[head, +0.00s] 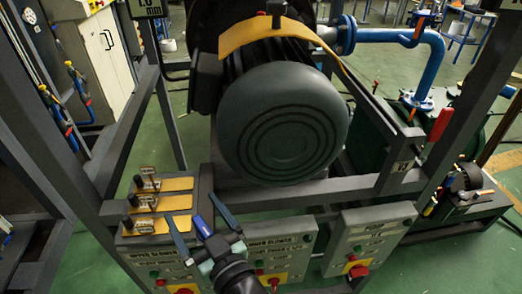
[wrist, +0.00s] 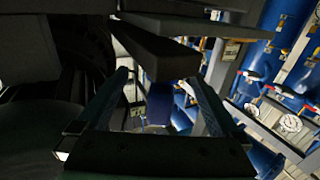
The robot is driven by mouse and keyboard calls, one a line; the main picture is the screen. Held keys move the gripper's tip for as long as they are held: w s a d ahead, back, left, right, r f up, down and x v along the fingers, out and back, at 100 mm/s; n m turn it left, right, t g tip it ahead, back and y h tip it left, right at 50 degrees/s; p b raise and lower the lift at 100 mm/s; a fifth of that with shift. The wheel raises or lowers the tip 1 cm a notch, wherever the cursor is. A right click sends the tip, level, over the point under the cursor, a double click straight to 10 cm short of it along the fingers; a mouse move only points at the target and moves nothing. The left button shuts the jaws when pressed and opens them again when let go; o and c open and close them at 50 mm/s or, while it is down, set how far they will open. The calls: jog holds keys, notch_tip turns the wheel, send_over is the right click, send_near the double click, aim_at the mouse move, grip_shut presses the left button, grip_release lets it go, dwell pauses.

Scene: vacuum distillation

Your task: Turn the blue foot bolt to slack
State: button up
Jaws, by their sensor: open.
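The blue foot bolt (head: 202,227) appears as a short blue piece at the front frame rail, between the fingers of my gripper (head: 192,206). In the wrist view a dark blue cylinder (wrist: 160,103), which looks like the same bolt, lies between the two fingers of my gripper (wrist: 166,80), under the end of a dark beam. The fingers are spread, one on each side of it, with gaps visible. My gripper is open. The bolt's far end is hidden by the beam, and I cannot tell its turn position.
A large dark green motor (head: 285,125) sits above and behind. Black knobs on yellow plates (head: 175,184) stand left of my gripper. Control boxes (head: 369,236) hang along the front rail. A grey frame post (head: 470,90) rises at the right.

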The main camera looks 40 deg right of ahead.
jog(key=h+p, duration=0.1)
jog(key=m+p, duration=0.1)
jog(key=p, duration=0.1)
jog(key=shift+d+r+h, duration=0.2)
jog(key=shift+r+h, duration=0.1)
jog(key=shift+h, duration=0.1)
jog(key=shift+d+f+m+h+p, duration=0.1)
jog(key=shift+m+h+p, duration=0.35)
jog(key=shift+p, duration=0.8)
jog(key=h+p, duration=0.1)
jog(key=p, duration=0.2)
jog(key=shift+m+g, duration=0.35)
jog(key=shift+g, duration=0.05)
jog(key=shift+h+p, duration=0.45)
jog(key=shift+p, duration=0.2)
